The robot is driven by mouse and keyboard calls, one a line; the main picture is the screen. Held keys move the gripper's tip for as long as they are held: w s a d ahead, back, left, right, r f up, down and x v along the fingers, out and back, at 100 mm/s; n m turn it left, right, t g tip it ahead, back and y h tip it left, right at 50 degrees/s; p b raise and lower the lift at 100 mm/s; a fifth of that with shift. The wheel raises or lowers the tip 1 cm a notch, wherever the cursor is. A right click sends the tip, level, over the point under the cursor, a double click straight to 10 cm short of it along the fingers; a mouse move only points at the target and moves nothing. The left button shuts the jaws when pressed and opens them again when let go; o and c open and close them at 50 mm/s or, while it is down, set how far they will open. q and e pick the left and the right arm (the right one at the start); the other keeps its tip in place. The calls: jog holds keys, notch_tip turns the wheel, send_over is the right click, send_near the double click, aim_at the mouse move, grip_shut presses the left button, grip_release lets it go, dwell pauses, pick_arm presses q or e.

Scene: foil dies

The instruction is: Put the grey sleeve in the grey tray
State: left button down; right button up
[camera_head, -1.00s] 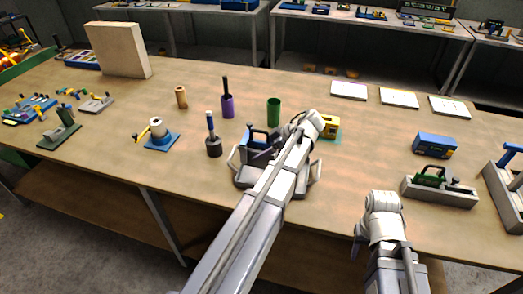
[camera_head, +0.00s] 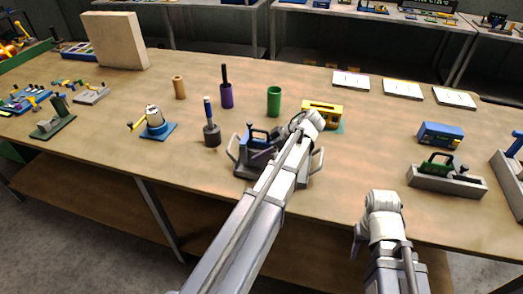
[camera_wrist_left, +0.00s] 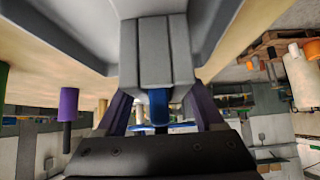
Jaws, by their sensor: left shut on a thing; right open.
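The grey tray (camera_head: 240,174) with side handles stands near the table's front edge, partly hidden by my left arm. A dark grey sleeve (camera_head: 212,140) with a blue-topped post stands upright on the table, left of the tray. In the left wrist view, the left gripper (camera_wrist_left: 158,110) is shut on a blue part (camera_wrist_left: 158,98) below a grooved grey block (camera_wrist_left: 155,50). I cannot tell exactly what that piece is. My right gripper (camera_head: 360,243) is open, low at the table's front edge, mostly hidden by its wrist.
A green cup (camera_head: 274,101), a purple sleeve (camera_head: 226,96) and a tan cylinder (camera_head: 179,88) stand behind. A yellow box (camera_head: 322,112) is close to my left wrist. A blue box (camera_head: 440,135) and a grey holder (camera_head: 447,180) are at right. The middle front left is clear.

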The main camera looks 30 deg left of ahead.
pick_arm(q)
jog(key=shift+f+b, duration=0.55)
jog(key=shift+b, duration=0.05)
grip_release()
jog(key=shift+r, duration=0.1)
